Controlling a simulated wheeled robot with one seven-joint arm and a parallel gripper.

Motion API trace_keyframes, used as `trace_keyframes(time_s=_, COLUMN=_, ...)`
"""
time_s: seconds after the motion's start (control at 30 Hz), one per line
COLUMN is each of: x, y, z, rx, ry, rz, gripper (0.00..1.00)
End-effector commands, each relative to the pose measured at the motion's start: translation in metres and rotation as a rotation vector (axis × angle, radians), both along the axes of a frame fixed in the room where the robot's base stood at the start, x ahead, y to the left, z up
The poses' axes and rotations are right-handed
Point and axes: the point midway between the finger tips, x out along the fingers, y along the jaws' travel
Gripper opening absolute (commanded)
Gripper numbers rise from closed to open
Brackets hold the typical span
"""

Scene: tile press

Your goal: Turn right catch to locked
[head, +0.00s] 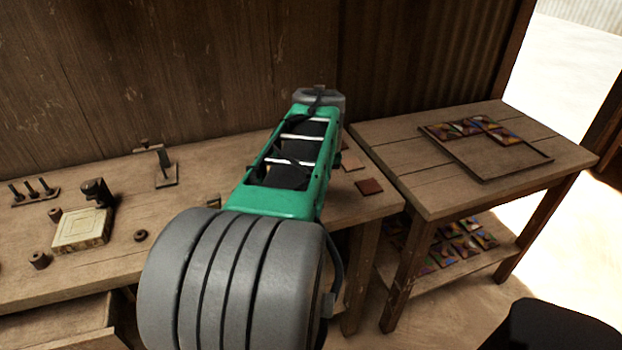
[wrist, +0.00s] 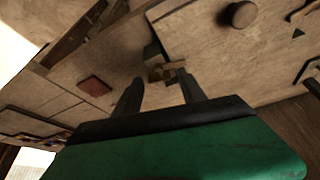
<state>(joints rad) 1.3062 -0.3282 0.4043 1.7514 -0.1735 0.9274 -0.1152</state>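My gripper (wrist: 163,82) shows in the wrist view with its two dark fingers apart and a gap between the tips. A small brown blocky piece (wrist: 166,72) lies just beyond the fingertips, with a dark block (wrist: 152,52) next to it. I cannot tell whether this piece is the right catch, or which way it is turned. No contact with it is visible. In the head view my green and grey arm covers the middle of the bench and hides my fingertips.
A pale patterned block (head: 80,231) sits on the bench's left part, near a dark clamp-like part (head: 97,192) and a small stand (head: 165,167). A reddish tile (head: 369,187) lies right of my arm. A side table (head: 385,145) carries a tile tray (head: 490,165).

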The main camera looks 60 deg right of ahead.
Motion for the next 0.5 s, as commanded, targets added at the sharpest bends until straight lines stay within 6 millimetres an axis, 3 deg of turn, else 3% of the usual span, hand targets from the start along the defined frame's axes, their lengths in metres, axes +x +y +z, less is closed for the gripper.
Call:
trace_keyframes(time_s=0.3, x=0.0, y=0.001, z=0.003, rx=-0.001, ry=-0.001, rz=-0.001, gripper=0.53)
trace_keyframes(time_s=0.5, x=-0.007, y=0.01, z=0.034, rx=-0.005, ry=-0.001, rz=-0.002, gripper=0.53)
